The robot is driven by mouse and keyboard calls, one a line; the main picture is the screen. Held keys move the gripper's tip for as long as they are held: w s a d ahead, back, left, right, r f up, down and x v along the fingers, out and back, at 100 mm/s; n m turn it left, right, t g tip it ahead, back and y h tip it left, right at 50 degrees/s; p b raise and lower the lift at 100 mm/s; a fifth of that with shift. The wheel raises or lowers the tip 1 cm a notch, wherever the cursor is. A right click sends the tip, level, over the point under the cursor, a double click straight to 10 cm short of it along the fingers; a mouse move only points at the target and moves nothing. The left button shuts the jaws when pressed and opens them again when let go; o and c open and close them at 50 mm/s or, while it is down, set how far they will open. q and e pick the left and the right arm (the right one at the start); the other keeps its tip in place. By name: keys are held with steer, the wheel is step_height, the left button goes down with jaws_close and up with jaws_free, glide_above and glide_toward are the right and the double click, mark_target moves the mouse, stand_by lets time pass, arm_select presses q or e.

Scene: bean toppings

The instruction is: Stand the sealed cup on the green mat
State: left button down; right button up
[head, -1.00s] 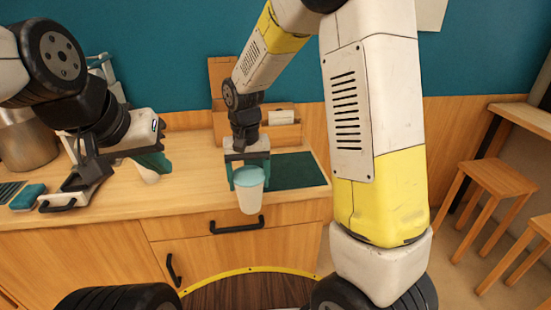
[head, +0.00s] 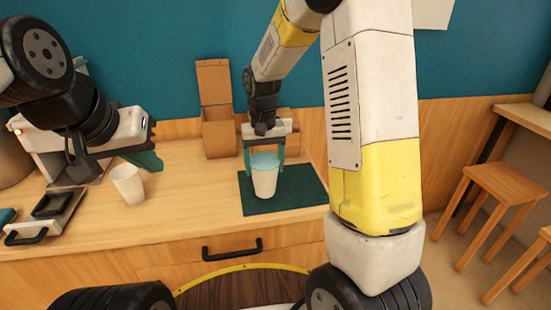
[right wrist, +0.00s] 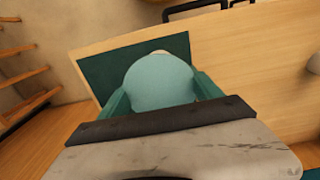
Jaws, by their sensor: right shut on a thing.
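The sealed cup (head: 265,180) is white with a pale teal lid and looks upright at the middle of the green mat (head: 298,187). I cannot tell for sure whether its base touches the mat. My right gripper (head: 264,164) is shut on the cup near its lid, with one teal finger on each side. In the right wrist view the lid (right wrist: 160,82) fills the space between the fingers and the green mat (right wrist: 100,75) lies beyond. My left gripper (head: 150,161) is at the left, above the counter; its finger spacing is not clear.
A white open cup (head: 127,184) stands on the counter below my left gripper. An open cardboard box (head: 219,130) stands behind the mat to its left. A black-handled device (head: 45,215) is at the far left. The counter (head: 190,200) between cup and mat is clear.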

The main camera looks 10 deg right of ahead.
steer(key=w+d+f, duration=0.4)
steer(key=d, duration=0.2)
steer(key=shift+d, duration=0.3)
steer(key=shift+f, duration=0.15)
steer(key=o, duration=2.1)
